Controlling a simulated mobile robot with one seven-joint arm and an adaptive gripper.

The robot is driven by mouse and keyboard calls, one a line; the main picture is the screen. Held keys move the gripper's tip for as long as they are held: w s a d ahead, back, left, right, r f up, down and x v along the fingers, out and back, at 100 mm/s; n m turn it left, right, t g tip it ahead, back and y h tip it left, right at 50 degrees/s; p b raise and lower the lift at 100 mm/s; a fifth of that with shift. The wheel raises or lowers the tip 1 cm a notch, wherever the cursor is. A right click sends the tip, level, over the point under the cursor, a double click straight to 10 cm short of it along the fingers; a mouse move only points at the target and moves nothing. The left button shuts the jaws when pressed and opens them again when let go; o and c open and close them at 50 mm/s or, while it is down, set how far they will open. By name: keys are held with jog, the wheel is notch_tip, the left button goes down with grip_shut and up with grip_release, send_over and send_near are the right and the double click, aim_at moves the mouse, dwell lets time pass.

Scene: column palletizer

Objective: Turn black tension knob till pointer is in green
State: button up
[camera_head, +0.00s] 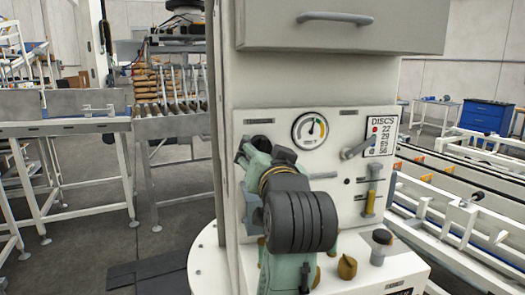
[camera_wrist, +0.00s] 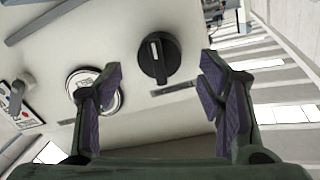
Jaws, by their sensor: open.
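The black tension knob (camera_wrist: 159,58) has a pale line across its face and sits on the cream panel in the wrist view. My gripper (camera_wrist: 162,80) is open, with one finger on each side of the knob's position and empty space between them; contact is not visible. In the head view the knob (camera_head: 262,143) is partly hidden by my gripper (camera_head: 243,156) and arm. The round gauge (camera_head: 310,130) is right of the knob, its pointer near the top; the exact colour under it is too small to tell. In the wrist view my left finger covers part of the gauge (camera_wrist: 108,101).
A lever handle (camera_head: 357,149) and a DISCS label (camera_head: 381,131) are to the gauge's right. A black-topped knob (camera_head: 382,237) and a brass knob (camera_head: 347,267) stand on the lower ledge. A drawer-like box (camera_head: 340,30) overhangs the panel. Conveyors flank the machine.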

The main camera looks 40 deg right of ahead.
jog(key=v, duration=0.8)
jog(key=shift+s+a, duration=0.2)
jog(key=shift+s, duration=0.1)
